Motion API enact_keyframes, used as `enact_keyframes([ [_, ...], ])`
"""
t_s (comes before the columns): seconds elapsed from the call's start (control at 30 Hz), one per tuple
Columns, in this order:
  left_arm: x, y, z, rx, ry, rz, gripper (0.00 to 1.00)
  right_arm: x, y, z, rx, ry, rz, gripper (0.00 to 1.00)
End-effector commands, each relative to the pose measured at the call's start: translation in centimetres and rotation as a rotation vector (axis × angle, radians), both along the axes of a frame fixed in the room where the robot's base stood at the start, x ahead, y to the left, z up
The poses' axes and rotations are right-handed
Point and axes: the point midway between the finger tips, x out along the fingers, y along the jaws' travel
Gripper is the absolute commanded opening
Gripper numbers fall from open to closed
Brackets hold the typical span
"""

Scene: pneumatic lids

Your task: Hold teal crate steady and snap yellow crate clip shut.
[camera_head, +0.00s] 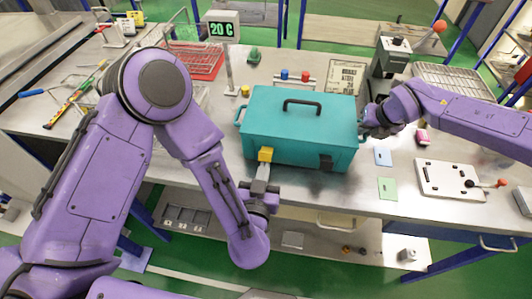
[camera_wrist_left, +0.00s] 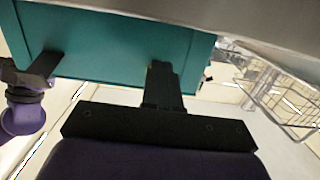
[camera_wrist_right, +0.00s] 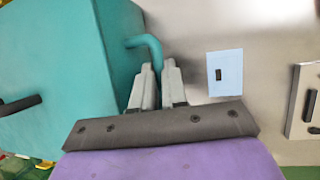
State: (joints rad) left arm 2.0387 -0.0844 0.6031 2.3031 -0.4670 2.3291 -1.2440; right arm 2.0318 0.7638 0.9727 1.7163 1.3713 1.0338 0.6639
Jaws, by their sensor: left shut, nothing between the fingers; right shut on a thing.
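The teal crate (camera_head: 300,125) stands on the metal table with its lid down and a dark handle (camera_head: 302,102) on top. The yellow clip (camera_head: 265,154) is at the left of its front face; I cannot tell whether it is fully shut. My left gripper (camera_head: 261,168) is shut and empty, its fingertips at the clip's lower edge; contact is unclear. In the left wrist view, its dark fingers (camera_wrist_left: 163,75) point at the crate (camera_wrist_left: 110,45), and the clip is hidden. My right gripper (camera_wrist_right: 155,75) is shut on the crate's right side handle (camera_wrist_right: 148,43).
A dark clip (camera_head: 326,162) is at the front right of the crate. Blue (camera_head: 383,157) and green (camera_head: 387,188) cards lie to the right, before a white latch board (camera_head: 450,180).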

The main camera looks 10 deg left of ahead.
Motion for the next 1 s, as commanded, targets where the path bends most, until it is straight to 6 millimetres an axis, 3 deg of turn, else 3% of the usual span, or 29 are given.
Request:
enact_keyframes([
  [1.0,0.00,-0.02,0.91,0.001,-0.001,-0.001,0.00,-0.02,-0.11,-0.15,-0.001,0.003,-0.003,0.00],
])
